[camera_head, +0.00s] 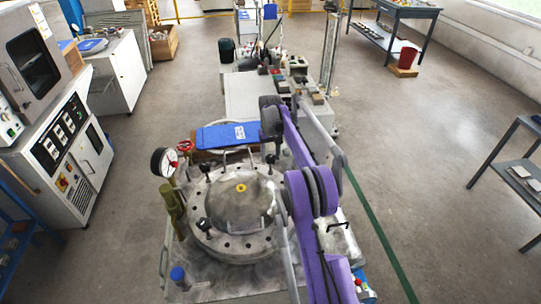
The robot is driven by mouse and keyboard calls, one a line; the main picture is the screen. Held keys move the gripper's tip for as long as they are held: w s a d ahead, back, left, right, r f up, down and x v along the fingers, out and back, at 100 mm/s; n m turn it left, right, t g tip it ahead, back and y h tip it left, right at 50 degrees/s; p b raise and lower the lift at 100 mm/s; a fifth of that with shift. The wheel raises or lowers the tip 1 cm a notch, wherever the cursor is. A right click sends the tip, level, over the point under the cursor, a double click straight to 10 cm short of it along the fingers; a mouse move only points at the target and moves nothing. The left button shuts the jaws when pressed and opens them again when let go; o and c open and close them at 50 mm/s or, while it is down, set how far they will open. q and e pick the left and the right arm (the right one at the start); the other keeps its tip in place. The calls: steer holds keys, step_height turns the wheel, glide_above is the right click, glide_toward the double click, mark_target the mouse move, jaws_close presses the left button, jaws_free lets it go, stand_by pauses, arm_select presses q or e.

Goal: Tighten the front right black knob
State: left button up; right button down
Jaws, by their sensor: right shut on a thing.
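A round metal pressure vessel (236,203) with a domed lid and a bolted flange stands in the lower middle of the view. Black knobs show on its rim at back left (203,168), back right (270,160) and front left (203,223). The front right knob is hidden behind my purple right arm. My right gripper (284,204) is at the vessel's right front rim, largely covered by the arm. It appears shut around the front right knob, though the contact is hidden. My left gripper is not in view.
A pressure gauge (164,162) and a red valve wheel (185,146) stand at the vessel's back left. A blue-capped fitting (178,274) is at front left. Open floor lies to the right, before a grey shelf (515,175).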

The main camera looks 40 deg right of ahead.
steer(key=shift+m, duration=0.5)
steer(key=shift+c, duration=1.3)
jaws_free()
step_height(320, 180, up, 11)
steer(key=p, duration=0.1)
